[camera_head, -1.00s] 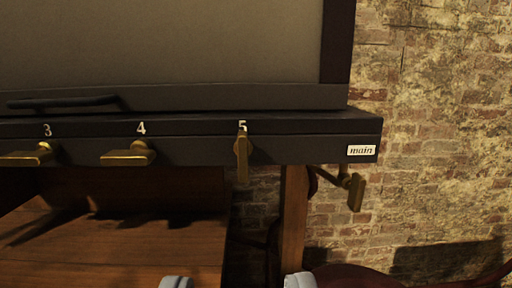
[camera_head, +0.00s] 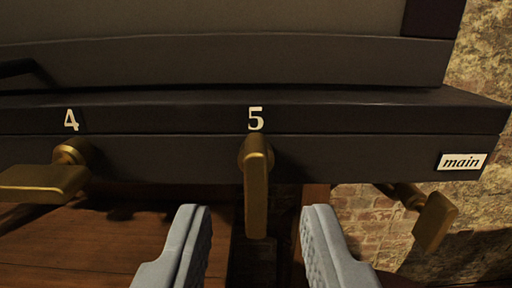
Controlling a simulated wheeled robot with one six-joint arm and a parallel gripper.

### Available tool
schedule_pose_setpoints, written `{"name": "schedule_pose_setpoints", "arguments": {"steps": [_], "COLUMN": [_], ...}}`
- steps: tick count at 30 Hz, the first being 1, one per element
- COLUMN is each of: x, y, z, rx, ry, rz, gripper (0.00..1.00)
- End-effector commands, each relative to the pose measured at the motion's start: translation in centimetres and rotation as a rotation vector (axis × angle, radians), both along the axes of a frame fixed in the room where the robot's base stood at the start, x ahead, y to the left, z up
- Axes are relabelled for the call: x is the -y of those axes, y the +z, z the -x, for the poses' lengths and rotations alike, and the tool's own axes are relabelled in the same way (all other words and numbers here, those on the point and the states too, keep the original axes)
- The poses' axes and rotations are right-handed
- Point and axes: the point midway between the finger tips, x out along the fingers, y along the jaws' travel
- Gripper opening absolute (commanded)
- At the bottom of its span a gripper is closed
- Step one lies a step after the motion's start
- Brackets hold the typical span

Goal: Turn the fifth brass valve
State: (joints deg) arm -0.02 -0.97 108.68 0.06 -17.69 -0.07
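The fifth brass valve (camera_head: 256,190) is on the dark front rail under the white number 5 (camera_head: 255,118). Its handle hangs straight down. My gripper (camera_head: 255,225) is open, with its two grey fingers on either side of the handle in the picture and gaps to both. The fingertips appear lower than the valve's hub, and I cannot tell whether they are level with the handle in depth. The fourth brass valve (camera_head: 45,181) is at the left, its handle pointing left and roughly level.
A brass main valve (camera_head: 433,221) hangs at the right below the white "main" label (camera_head: 461,162). The dark rail (camera_head: 340,158) runs across the view. A wooden surface (camera_head: 100,245) lies below left, and a brick wall (camera_head: 485,60) stands at the right.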

Motion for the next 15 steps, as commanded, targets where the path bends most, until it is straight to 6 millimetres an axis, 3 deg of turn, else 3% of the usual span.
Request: {"name": "schedule_pose_setpoints", "arguments": {"steps": [6, 15], "x": [0.0, 0.0], "y": [0.0, 0.0], "z": [-2.6, -3.8], "rx": [0.0, 0.001], "ry": [0.0, 0.0], "rz": [0.0, 0.0], "gripper": [0.32, 0.32]}}
